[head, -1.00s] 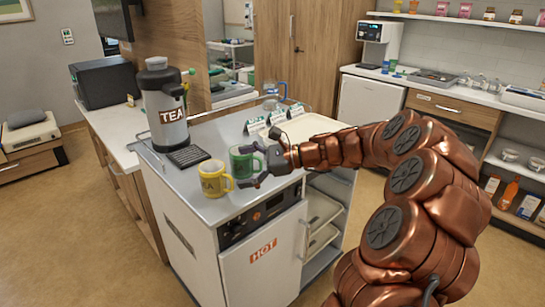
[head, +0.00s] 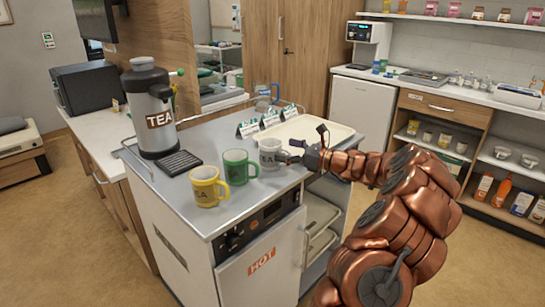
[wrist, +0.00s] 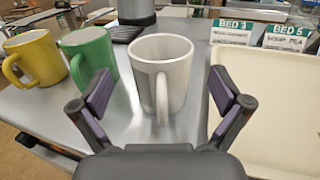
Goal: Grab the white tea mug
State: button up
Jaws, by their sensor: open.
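My gripper (wrist: 160,105) is open, with one finger to each side of the mug's near side and handle; I see no clear contact. In the head view my gripper (head: 296,155) is at the mug's right side and partly hides it.
A green mug (head: 235,167) and a yellow mug (head: 205,187) stand in a row to the left. A cream tray (head: 310,129) lies just right of the white mug, with bed cards (head: 270,119) behind. A tea urn (head: 148,108) stands at the back left.

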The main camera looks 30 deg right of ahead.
jog(key=shift+x, duration=2.35)
jog(key=shift+r, duration=0.1)
jog(key=c, duration=1.3)
